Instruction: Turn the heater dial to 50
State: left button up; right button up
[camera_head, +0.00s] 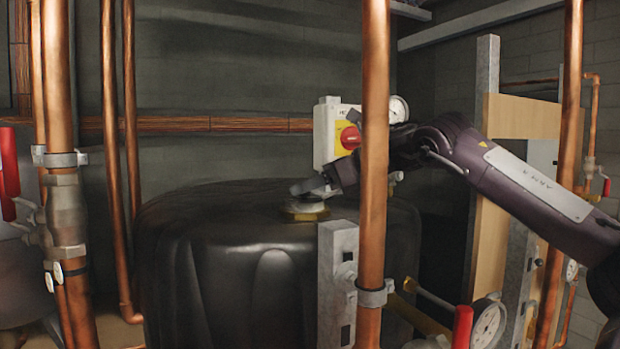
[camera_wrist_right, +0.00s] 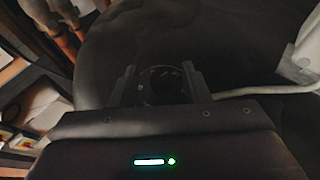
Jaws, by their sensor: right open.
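A black tank (camera_head: 215,245) stands in the middle of the head view. A round fitting with a brass-coloured base (camera_head: 305,212) sits on its top. My right gripper (camera_head: 312,189) reaches in from the right, low over this fitting. In the right wrist view its open fingers (camera_wrist_right: 160,84) stand on either side of a dark round dial (camera_wrist_right: 162,88); contact cannot be made out. The numbers on the dial are too dark to read. My left gripper is out of view.
A white box with a red knob on yellow (camera_head: 350,137) is behind the tank. A vertical copper pipe (camera_head: 373,180) passes in front of my right arm. More pipes, a red-handled valve (camera_head: 462,325) and a gauge (camera_head: 488,324) crowd the right.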

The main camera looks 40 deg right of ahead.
jog(key=shift+c, duration=1.2)
grip_shut()
jog(key=shift+d+r+n+y+p, duration=0.1)
jog(key=shift+r+n+y+p, duration=0.35)
jog(key=shift+p, duration=0.7)
jog(key=shift+f+n+g+y, duration=0.25)
jog(key=shift+n+g+y, duration=0.2)
jog(key=shift+g, duration=0.05)
jog(key=shift+d+f+n+y, duration=0.1)
jog(key=shift+f+n+y, duration=0.1)
jog(key=shift+n+y, duration=0.1)
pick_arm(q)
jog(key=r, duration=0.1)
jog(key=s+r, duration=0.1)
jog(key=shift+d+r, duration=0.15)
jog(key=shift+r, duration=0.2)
pick_arm(e)
jog(key=shift+n+g, duration=0.3)
jog(key=shift+y, duration=0.4)
